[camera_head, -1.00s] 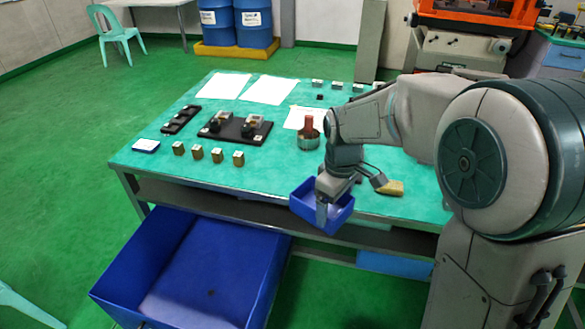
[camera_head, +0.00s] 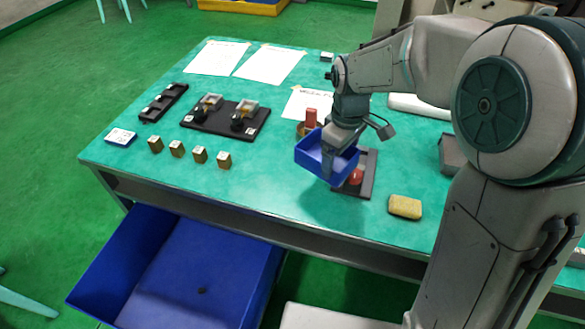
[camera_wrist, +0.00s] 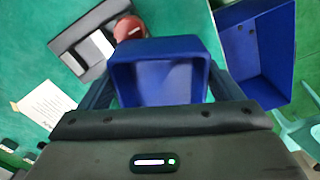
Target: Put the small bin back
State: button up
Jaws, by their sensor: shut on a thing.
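The small bin (camera_head: 312,161) is a blue open-topped box. My gripper (camera_head: 328,160) is shut on it and holds it above the table, near the middle of the front half. In the wrist view the small bin (camera_wrist: 160,80) sits between the two fingers of my gripper (camera_wrist: 160,92). The inside of the bin looks empty where it shows. The hand hides part of it in the head view.
The green table (camera_head: 270,200) holds a black fixture plate (camera_head: 226,120), several brass blocks (camera_head: 199,154), a black plate (camera_head: 367,180) with a red part, a yellow sponge (camera_head: 405,207) and papers (camera_head: 268,65). A large blue bin (camera_head: 200,275) stands before the table.

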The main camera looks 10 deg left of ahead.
aim_at(295, 159)
jog(key=a+f, duration=0.2)
jog(key=a, duration=0.1)
jog(key=a+f, duration=0.2)
jog(key=a, duration=0.2)
jog(key=w+a+f+p, duration=0.1)
jog(key=a+f, duration=0.1)
jog(key=a, duration=0.1)
jog(key=shift+a+f, duration=0.15)
jog(key=shift+a, duration=0.15)
jog(key=shift+f, duration=2)
jog(key=shift+f, duration=0.1)
